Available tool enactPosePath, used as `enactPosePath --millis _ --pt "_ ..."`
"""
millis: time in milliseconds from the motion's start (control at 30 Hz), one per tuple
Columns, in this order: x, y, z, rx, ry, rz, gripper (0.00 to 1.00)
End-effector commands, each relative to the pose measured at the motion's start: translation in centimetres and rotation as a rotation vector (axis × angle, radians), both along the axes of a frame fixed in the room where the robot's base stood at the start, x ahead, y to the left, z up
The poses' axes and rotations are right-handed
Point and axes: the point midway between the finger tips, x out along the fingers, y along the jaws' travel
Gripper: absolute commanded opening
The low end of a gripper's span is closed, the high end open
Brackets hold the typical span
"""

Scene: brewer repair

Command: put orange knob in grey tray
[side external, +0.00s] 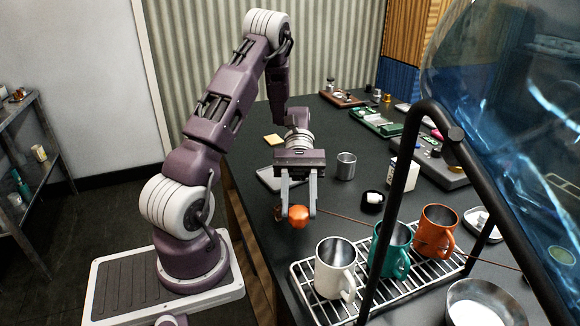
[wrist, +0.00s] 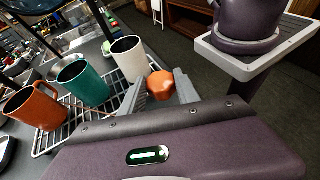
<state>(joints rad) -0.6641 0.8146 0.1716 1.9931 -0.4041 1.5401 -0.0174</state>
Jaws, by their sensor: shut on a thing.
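The orange knob (side external: 298,216) is held between the fingertips of my gripper (side external: 297,207), above the dark table. In the wrist view, the knob (wrist: 160,84) sits between the two grey fingers of my gripper (wrist: 160,90). A flat, light grey tray (side external: 266,179) lies on the table behind my gripper in the side view. The gripper partly hides this tray, and I cannot see its whole inside. The knob is in front of the tray in the picture and apart from it.
A wire rack (side external: 312,300) holds a white mug (side external: 334,268), a teal mug (side external: 390,252) and an orange mug (side external: 436,232). A metal cup (side external: 346,166) stands right of my gripper. A black frame (side external: 398,190) and blue transparent vessel (side external: 505,110) rise at right.

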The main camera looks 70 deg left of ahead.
Motion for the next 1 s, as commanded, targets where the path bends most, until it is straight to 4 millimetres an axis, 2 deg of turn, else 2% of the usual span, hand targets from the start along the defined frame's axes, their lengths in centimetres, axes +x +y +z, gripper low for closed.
enactPosePath --millis 67,200,300,400,467,567,700,900,1000 --pt "-2.1 0.6 -0.8 0.002 0.001 -0.226 0.0" --pt "-5.2 3.4 -1.7 0.001 0.001 -0.634 0.0" --pt "-6.3 6.5 -1.9 0.001 -0.001 -0.924 0.0" --pt "-6.3 10.1 -1.7 0.0 -0.001 -1.214 0.0" --pt "-5.6 12.4 -1.3 0.0 -0.002 -1.388 0.0" --pt "-3.5 15.9 -0.3 0.002 -0.003 -1.665 0.0" --pt "0.5 19.7 1.5 0.001 -0.002 -1.989 0.0" --pt "5.5 22.2 3.9 0.0 -0.001 -2.281 0.0" --pt "6.7 22.5 3.8 -0.006 0.0 -2.339 0.0"
